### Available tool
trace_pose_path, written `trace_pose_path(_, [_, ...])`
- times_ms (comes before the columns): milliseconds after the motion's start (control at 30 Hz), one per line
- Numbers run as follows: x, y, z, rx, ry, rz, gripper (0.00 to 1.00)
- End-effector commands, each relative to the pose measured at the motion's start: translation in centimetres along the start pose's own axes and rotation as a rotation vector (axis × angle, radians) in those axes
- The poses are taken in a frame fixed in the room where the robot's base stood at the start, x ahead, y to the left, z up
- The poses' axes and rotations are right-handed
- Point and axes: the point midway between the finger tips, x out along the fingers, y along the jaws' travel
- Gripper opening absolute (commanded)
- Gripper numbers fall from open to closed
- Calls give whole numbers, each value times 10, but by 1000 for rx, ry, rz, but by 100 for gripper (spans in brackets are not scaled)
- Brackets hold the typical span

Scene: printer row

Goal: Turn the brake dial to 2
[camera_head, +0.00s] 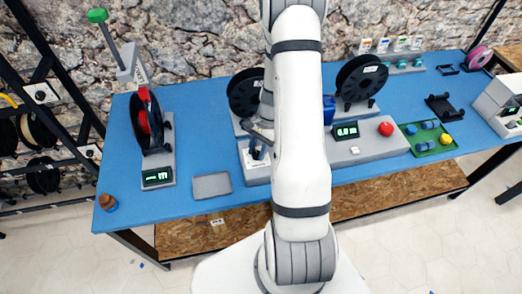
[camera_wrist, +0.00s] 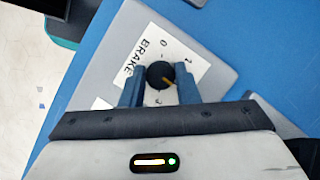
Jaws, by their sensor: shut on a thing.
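A 0 shows above the dial; the other marks are partly hidden by the fingers, and I cannot read a 2. My gripper (camera_wrist: 160,88) is shut on the dial, with one blue finger on each side of it. In the head view my gripper (camera_head: 258,152) is over the grey base (camera_head: 256,174) left of my arm; the dial is hidden there.
A black spool (camera_head: 243,92) stands behind my gripper, and another spool (camera_head: 361,80) stands right of my arm. A red button (camera_head: 386,129) and a display (camera_head: 345,131) are to the right. A grey tray (camera_head: 212,185) lies to the left, near the blue table's (camera_head: 195,130) front edge.

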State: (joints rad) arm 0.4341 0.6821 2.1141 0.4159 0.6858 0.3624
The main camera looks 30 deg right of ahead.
Motion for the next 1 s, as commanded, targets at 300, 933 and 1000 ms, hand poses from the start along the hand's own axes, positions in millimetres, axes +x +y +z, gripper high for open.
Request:
trace_pose_path(300, [1, 4, 0, 28, -4, -5, 29])
trace_pose_path(933, [-13, 2, -1, 26, 1, -12, 50])
trace_pose_path(1000, [-25, 2, -1, 26, 2, -12, 50])
